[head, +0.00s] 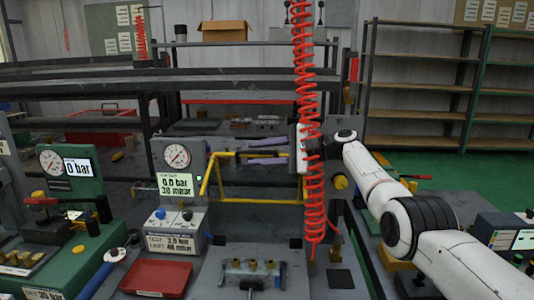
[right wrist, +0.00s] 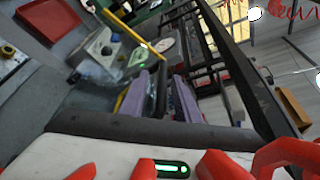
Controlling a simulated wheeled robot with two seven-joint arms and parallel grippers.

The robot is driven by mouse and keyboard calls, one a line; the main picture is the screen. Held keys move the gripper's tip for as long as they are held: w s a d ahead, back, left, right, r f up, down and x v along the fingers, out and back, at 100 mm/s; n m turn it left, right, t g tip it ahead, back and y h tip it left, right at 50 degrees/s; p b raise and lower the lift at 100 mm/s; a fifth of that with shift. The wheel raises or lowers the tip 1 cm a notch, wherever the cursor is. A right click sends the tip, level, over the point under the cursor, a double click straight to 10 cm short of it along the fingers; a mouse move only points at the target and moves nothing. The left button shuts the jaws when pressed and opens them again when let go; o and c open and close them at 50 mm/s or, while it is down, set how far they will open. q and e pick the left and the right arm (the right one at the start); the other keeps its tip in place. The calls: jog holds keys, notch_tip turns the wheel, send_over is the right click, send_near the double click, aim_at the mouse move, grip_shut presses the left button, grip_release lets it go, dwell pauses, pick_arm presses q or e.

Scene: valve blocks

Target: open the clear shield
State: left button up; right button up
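The clear shield shows as a yellow frame (head: 206,176) around a see-through panel, beside the test unit with the round gauge (head: 177,155). I cannot make out the panel itself or tell the shield's angle surely. Its yellow bar also shows in the right wrist view (right wrist: 126,97). My right gripper (head: 249,152) reaches in from the right at the frame's upper part, its two purple fingers apart. In the right wrist view the fingers (right wrist: 160,80) have a gap with a dark bar behind or between them; I see no clear grip. My left gripper is out of view.
A red coiled hose (head: 311,215) hangs in front of my right wrist. A red tray (head: 156,279) and a valve block (head: 252,275) lie on the front bench. A green gauge unit (head: 75,185) stands at left. Empty shelves (head: 420,87) stand behind.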

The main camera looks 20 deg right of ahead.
jog(key=v, duration=1)
jog(key=shift+s+d+b, duration=0.1)
jog(key=shift+s+b, duration=0.05)
jog(key=shift+b, duration=0.25)
